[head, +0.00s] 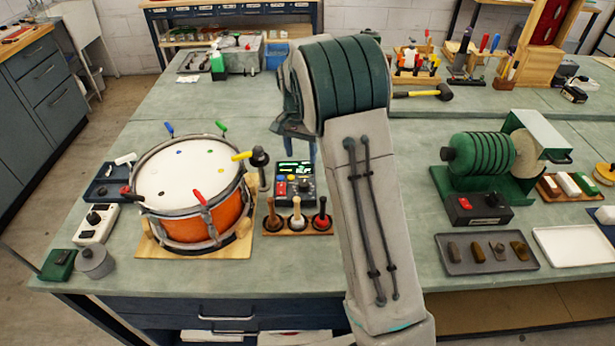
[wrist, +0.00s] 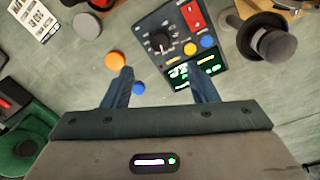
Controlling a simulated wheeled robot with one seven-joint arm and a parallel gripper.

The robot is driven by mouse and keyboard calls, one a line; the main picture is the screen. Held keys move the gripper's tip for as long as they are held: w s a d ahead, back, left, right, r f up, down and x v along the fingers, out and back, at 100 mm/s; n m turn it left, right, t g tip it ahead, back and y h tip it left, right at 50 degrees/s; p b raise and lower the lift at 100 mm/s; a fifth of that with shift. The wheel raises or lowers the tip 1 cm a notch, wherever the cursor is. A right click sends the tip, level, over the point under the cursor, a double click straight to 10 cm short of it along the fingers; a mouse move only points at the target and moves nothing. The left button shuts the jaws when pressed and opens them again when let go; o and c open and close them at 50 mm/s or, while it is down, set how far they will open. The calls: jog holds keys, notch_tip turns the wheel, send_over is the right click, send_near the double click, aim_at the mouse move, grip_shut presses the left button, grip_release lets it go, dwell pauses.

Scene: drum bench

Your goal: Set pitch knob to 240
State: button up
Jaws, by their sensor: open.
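The control box (head: 297,183) stands on the bench right of the drum. It has a lit green screen (wrist: 195,72), a dark round knob with a white pointer mark (wrist: 160,43), a red switch (wrist: 192,16), and yellow and blue buttons. The screen's reading is too small to tell. My gripper (wrist: 160,68) is open and empty, its two blue fingers apart and pointing toward the box. In the wrist view the knob lies just beyond the fingertips, between their lines.
The drum (head: 190,190) with coloured pegs stands left of the box. A wooden rack with several handled tools (head: 297,222) stands in front. A black and grey post (wrist: 266,40) rises beside the box. An orange disc (wrist: 114,60) and grey disc (wrist: 87,26) lie on the other side.

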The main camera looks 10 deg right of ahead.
aim_at(304, 183)
jog(key=f, duration=0.3)
jog(key=f+p, duration=0.1)
jog(key=f, duration=0.6)
jog(key=shift+s+d+f+p, duration=0.15)
jog(key=shift+d+f+p, duration=0.1)
jog(key=shift+f+p, duration=0.15)
jog(key=c, duration=1)
jog(key=shift+o, duration=0.2)
jog(key=shift+d, duration=0.3)
jog(key=shift+a, duration=0.2)
